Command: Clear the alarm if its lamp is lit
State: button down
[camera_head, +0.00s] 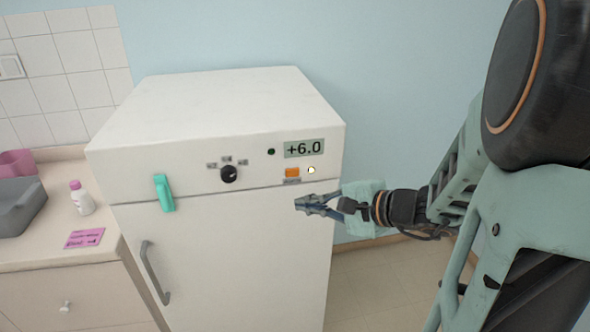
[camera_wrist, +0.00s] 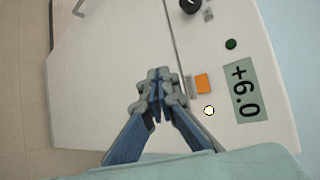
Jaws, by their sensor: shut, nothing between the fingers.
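The white cabinet (camera_head: 225,205) has a control panel on its upper front. An orange square button (camera_head: 292,172) sits below the display (camera_head: 304,148), which reads +6.0. Just right of the button is a small round lamp (camera_head: 311,170), bright whitish-yellow, seemingly lit. It also looks bright in the wrist view (camera_wrist: 209,111), beside the orange button (camera_wrist: 202,82). A small dark green round lamp (camera_head: 271,152) is left of the display and looks dim. My gripper (camera_head: 298,205) is shut and empty, below the button in the head view. Its fingertips (camera_wrist: 157,85) appear apart from the button.
A black knob (camera_head: 229,174) with small labels is left on the panel. A green latch (camera_head: 164,193) and grey door handle (camera_head: 154,272) are farther left. The counter (camera_head: 40,250) holds a white bottle (camera_head: 82,198), pink card (camera_head: 84,239) and grey tray (camera_head: 18,208).

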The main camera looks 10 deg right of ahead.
jog(key=shift+w, duration=0.1)
send_near(286, 177)
jog(key=w+a+f, duration=0.1)
jog(key=a+f, duration=0.2)
jog(key=a, duration=0.1)
jog(key=shift+w+d+r+p, duration=0.1)
jog(key=shift+w+p, duration=0.05)
jog(key=shift+w, duration=0.3)
jog(key=shift+w+d+p, duration=0.1)
jog(key=shift+w+p, duration=0.05)
jog(key=shift+w, duration=0.35)
dwell(0.6)
jog(key=shift+w, duration=0.1)
jog(key=shift+w+b, duration=0.35)
jog(key=shift+b, duration=0.05)
jog(key=shift+w, duration=0.3)
dwell(0.6)
dwell(0.4)
jog(key=shift+s+b, duration=0.65)
jog(key=shift+s, duration=0.1)
